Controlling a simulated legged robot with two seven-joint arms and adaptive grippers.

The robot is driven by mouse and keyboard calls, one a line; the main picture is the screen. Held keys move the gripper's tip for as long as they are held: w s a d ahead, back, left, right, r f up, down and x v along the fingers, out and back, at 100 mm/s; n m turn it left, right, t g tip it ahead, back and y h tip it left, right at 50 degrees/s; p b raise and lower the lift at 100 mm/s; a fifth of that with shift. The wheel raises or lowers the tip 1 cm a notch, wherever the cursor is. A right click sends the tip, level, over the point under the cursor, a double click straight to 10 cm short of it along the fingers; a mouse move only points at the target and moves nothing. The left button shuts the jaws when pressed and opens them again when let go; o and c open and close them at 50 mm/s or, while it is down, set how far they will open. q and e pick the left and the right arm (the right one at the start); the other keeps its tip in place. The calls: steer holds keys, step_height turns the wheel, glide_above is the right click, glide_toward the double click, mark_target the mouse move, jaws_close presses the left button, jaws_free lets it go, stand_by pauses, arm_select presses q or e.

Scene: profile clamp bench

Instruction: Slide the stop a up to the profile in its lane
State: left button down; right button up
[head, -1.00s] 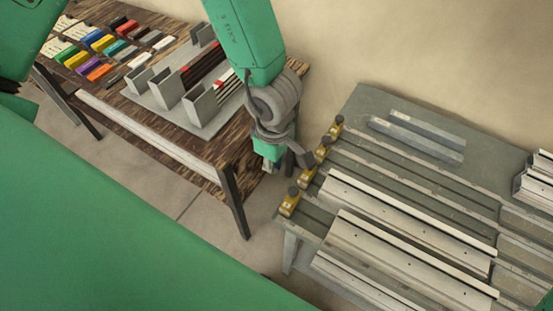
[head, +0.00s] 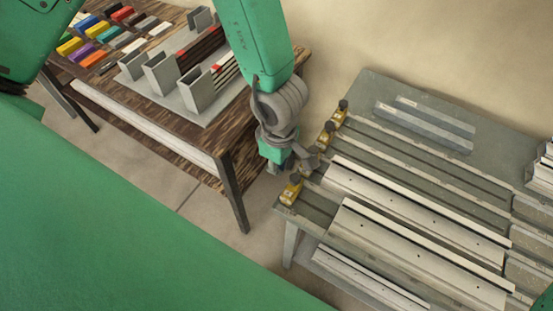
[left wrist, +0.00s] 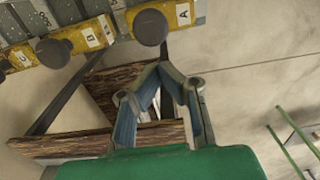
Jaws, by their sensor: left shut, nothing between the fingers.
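Stop a (head: 291,190), a yellow block with a dark knob, is the nearest stop at the left end of the clamp bench. In the left wrist view it shows at the top with its label A (left wrist: 183,14). A pale profile (head: 415,248) lies in its lane to the right, with a gap between them. My left gripper (head: 307,164) is shut and empty, just beyond stop a and in front of the second stop, partly hiding it. Its closed fingers (left wrist: 163,71) are below stop a in the left wrist view; contact cannot be told. My right gripper is not seen.
Stops B (left wrist: 90,38) and C (left wrist: 22,58) stand in the neighbouring lanes. A second profile (head: 420,212) lies in the lane behind. Two grey bars (head: 425,124) lie at the bench's back. A wooden table (head: 142,125) with colored blocks stands left, across a floor gap.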

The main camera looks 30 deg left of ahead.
mark_target(297, 179)
arm_select(q)
steer(key=shift+s+d, duration=0.1)
steer(key=shift+d, duration=1.3)
steer(key=shift+s+d+b, duration=0.1)
steer(key=shift+d+b, duration=0.2)
steer(key=shift+d, duration=0.75)
steer(key=d, duration=0.3)
steer(key=shift+d, duration=0.15)
steer(key=shift+d+r, duration=0.1)
steer(key=shift+d, duration=0.85)
steer(key=shift+s+d+p, duration=0.1)
steer(key=shift+d+p, duration=0.55)
steer(key=shift+d, duration=0.85)
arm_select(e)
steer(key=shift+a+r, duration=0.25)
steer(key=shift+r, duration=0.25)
arm_select(q)
steer(key=shift+d, duration=0.1)
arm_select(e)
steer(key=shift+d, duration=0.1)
